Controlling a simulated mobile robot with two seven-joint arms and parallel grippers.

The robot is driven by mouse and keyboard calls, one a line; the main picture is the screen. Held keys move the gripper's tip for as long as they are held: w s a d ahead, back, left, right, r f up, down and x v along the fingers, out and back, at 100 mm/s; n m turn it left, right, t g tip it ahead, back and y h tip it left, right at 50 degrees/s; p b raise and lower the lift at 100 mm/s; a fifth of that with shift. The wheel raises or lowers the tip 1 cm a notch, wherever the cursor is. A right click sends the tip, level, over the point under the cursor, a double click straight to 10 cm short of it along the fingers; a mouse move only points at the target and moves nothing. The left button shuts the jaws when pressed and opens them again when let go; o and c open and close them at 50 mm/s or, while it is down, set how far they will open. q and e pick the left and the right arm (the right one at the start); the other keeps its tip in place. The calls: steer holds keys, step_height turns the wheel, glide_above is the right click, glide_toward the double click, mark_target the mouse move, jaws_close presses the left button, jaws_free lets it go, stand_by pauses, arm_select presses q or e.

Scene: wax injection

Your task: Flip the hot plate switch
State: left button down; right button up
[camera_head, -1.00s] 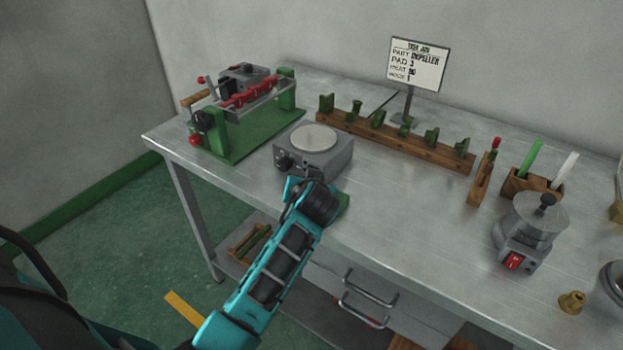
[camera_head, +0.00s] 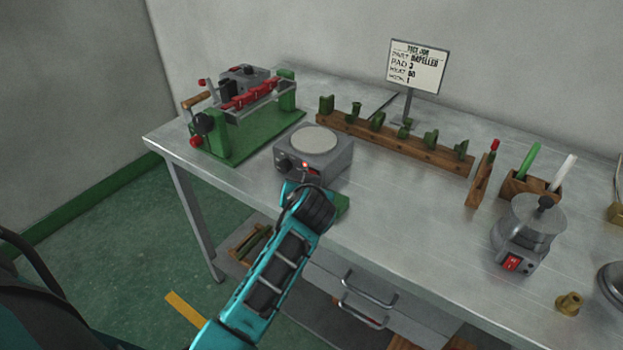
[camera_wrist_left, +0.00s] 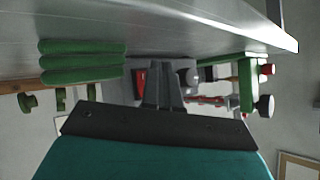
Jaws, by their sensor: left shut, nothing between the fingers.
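The hot plate (camera_head: 318,158) is a grey box with a round pale top, near the table's front edge in the head view. A small red light shows on its front, with the red switch (camera_head: 314,171) beside it. In the left wrist view, which looks upside down, the red switch (camera_wrist_left: 140,83) is just left of my fingers and the grey body is behind them. My left gripper (camera_wrist_left: 163,70) is shut and empty, close in front of the hot plate; contact cannot be told. My right gripper is not in view.
A green-based clamp fixture (camera_head: 235,145) stands left of the hot plate. A wooden rack (camera_head: 400,146) with green pieces runs behind. Green bars (camera_wrist_left: 80,62) lie close beside the hot plate. A metal pot unit (camera_head: 525,235) stands right; the table between is clear.

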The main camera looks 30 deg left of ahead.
arm_select(q)
steer(key=shift+s+a+r, duration=0.1)
steer(key=shift+s+r, duration=0.05)
steer(key=shift+s, duration=1.1)
steer(key=shift+s+a+r, duration=0.1)
steer(key=shift+s, duration=1.15)
steer(key=shift+d+f, duration=0.1)
steer(key=s+d+f+m+g+h, duration=0.1)
steer(key=s+d+m+g+h, duration=0.25)
steer(key=s, duration=0.85)
steer(key=s+d+f+m+g+h, duration=0.2)
steer(key=s+d+h, duration=0.25)
steer(key=s, duration=0.65)
steer(key=w+d+f+t, duration=0.3)
steer(key=w+f+t, duration=0.4)
steer(key=f, duration=0.1)
steer(key=shift+w+d+f+h, duration=0.25)
steer(key=shift+f+h, duration=0.05)
